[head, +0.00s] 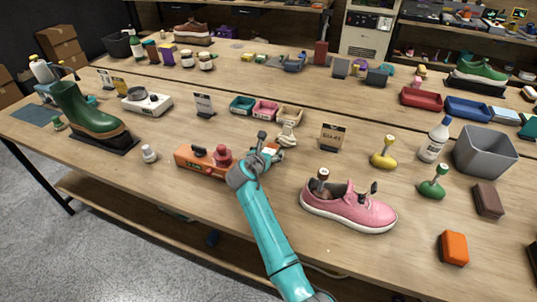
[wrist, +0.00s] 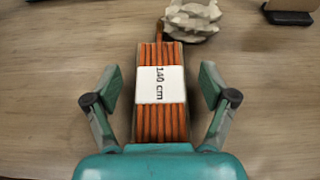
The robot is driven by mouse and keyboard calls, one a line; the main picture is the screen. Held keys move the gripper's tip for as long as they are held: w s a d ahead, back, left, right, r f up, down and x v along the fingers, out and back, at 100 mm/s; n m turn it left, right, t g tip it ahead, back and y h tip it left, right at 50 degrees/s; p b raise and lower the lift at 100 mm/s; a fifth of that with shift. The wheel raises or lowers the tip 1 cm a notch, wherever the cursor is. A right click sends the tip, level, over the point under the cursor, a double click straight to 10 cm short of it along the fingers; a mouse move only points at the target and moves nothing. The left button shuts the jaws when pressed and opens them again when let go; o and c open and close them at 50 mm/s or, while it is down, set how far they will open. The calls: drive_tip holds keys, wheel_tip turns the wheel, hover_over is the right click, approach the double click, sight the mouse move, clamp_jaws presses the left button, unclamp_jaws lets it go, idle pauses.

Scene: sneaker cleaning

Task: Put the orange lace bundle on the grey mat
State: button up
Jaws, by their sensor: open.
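The orange lace bundle (wrist: 160,122) lies on the wooden table in the wrist view, with a white band marked "140 cm" around its middle. My gripper (wrist: 159,82) is open, with one finger on each side of the bundle and a visible gap on both sides. In the head view my gripper (head: 268,152) is over the table's middle and mostly hides the bundle; a bit of white and orange shows there. A flat slate-grey mat (head: 32,114) lies at the table's far left end; I cannot tell for sure that it is the grey mat.
An orange-red box-like device (head: 190,163) stands just left of my gripper. A crumpled beige item (wrist: 192,20) is close beyond the bundle. A pink sneaker (head: 350,210) is to the right. The green boot (head: 90,115) on a black stand is near the mat.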

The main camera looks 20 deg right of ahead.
drive_tip(key=c, duration=1.2)
drive_tip(key=shift+r, duration=0.1)
drive_tip(key=shift+c, duration=0.2)
